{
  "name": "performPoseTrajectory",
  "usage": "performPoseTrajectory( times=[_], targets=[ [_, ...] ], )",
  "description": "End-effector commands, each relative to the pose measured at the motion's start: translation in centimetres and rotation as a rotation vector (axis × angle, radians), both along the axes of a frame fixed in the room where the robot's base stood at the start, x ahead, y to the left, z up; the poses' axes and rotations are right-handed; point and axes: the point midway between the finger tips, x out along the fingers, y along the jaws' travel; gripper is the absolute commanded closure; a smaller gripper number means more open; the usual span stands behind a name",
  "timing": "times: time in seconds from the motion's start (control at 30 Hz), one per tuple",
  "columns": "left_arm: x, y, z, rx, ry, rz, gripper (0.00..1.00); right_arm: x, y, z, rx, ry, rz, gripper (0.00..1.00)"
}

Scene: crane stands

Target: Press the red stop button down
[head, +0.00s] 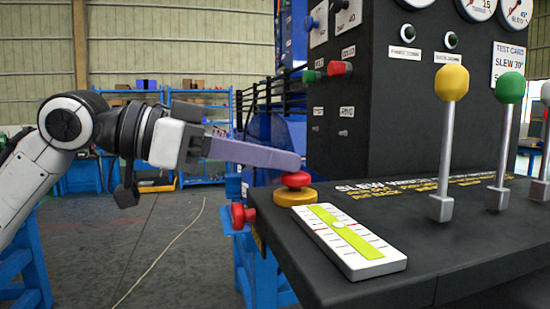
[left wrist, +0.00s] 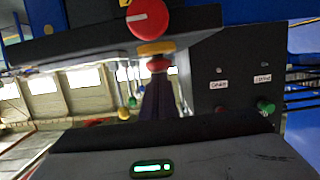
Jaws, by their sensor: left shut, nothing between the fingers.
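In the left wrist view the red stop button (left wrist: 157,66) shows just beyond my fingertips. My left gripper (head: 297,164) comes in from the left, its purple-grey fingers shut and empty. The fingertips are right over the cap, tilted slightly down. I cannot tell whether they touch it. The fingers of my left gripper (left wrist: 158,85) also point at the cap in the left wrist view. My right gripper is not in view.
A red knob (head: 242,215) sticks out from the console's left side. A white level gauge (head: 348,240) lies beside the button. Levers with yellow (head: 451,83) and green (head: 510,88) balls stand to the right. An upright dark panel (head: 380,130) rises behind.

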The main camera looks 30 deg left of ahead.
Motion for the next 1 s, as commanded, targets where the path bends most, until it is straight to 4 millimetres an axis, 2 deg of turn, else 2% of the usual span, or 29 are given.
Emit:
performPoseTrajectory(
  times=[0.03,0.17,0.47,0.53,0.7,0.83,1.0],
  targets=[
    [0.0,-0.1,-0.6,0.008,0.015,-0.002,1.0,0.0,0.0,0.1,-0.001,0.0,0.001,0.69],
    [0.0,-0.2,0.1,0.008,0.016,-0.004,1.0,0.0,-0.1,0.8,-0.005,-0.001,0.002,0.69],
    [0.3,-0.8,4.7,0.002,0.005,-0.017,1.0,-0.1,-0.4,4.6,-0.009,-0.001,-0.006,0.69],
    [-0.6,0.3,3.7,0.0,0.002,-0.009,1.0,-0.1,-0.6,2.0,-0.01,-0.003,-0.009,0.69],
    [-3.6,2.8,4.7,0.0,-0.002,-0.012,1.0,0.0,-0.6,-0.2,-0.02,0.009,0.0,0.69],
    [-5.4,4.3,5.5,0.0,-0.003,-0.014,1.0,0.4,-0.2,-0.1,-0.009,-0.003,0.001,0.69],
    [-6.6,5.4,6.2,0.0,0.0,-0.015,1.0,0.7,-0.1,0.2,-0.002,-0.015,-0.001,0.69]
  ],
)
